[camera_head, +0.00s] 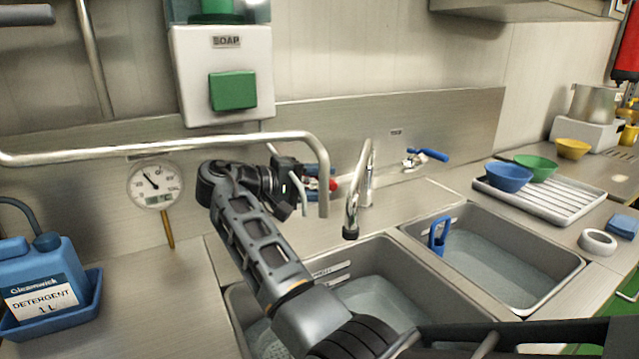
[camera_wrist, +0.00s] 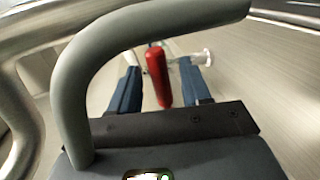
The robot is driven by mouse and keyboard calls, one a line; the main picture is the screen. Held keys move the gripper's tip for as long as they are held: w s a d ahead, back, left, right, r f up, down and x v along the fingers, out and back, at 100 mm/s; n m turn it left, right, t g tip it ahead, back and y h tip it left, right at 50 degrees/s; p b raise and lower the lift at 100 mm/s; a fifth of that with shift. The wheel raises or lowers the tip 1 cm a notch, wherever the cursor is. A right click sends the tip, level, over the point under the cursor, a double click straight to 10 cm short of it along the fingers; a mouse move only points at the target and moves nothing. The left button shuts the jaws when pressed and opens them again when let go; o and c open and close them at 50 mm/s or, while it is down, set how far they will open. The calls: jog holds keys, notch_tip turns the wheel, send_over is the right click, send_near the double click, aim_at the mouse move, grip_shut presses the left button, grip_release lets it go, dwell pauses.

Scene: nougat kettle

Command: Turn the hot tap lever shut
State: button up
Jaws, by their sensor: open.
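The hot tap lever (camera_wrist: 157,75) is red and shows in the wrist view between my two blue fingers. My gripper (camera_wrist: 160,66) is open, with one finger on each side of the lever and a visible gap to each. In the head view my gripper (camera_head: 318,180) is at the wall behind the left sink, and only the red end of the lever (camera_head: 334,185) shows past it. The hot tap's body is mostly hidden there. Whether the lever is turned open or shut is hard to tell.
A steel pipe (camera_head: 240,141) crosses in front of my gripper. A spout (camera_head: 352,205) stands just right of it, and a blue tap lever (camera_head: 428,155) further right. Two water-filled sinks (camera_head: 590,262) lie below. A detergent bottle (camera_head: 40,275) stands at left.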

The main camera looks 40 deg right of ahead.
jog(key=b+v, duration=0.1)
jog(key=v, duration=0.7)
dwell(0.5)
